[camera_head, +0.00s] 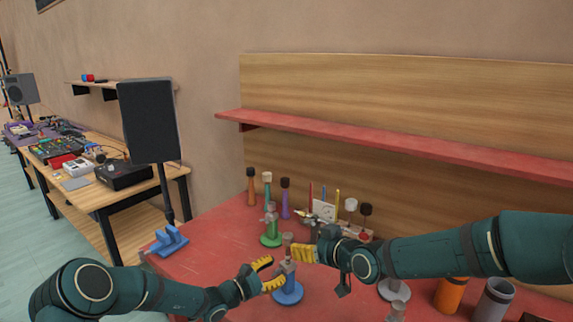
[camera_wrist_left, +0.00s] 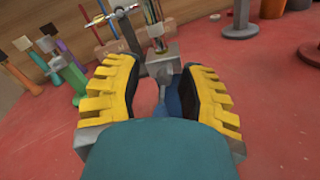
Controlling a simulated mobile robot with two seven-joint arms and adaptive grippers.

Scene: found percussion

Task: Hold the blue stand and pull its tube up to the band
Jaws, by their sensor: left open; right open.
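The blue stand (camera_head: 288,293) stands on the red table, with its round blue base low and a grey tube (camera_head: 288,240) rising from it. My left gripper (camera_head: 270,273) is open at the left side of the stand, just above the base. In the left wrist view its yellow fingers (camera_wrist_left: 158,95) are spread, with a bit of the blue stand (camera_wrist_left: 173,97) showing between them; contact cannot be told. My right gripper (camera_head: 291,253) is open beside the upper part of the stand, from the right, and partly hides it. I cannot make out the band.
A green stand (camera_head: 271,239) is just behind. An orange cylinder (camera_head: 450,294) and a grey cylinder (camera_head: 493,300) are at the right. A red shelf (camera_head: 400,137) runs above the table (camera_head: 205,240); its left part is mostly clear.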

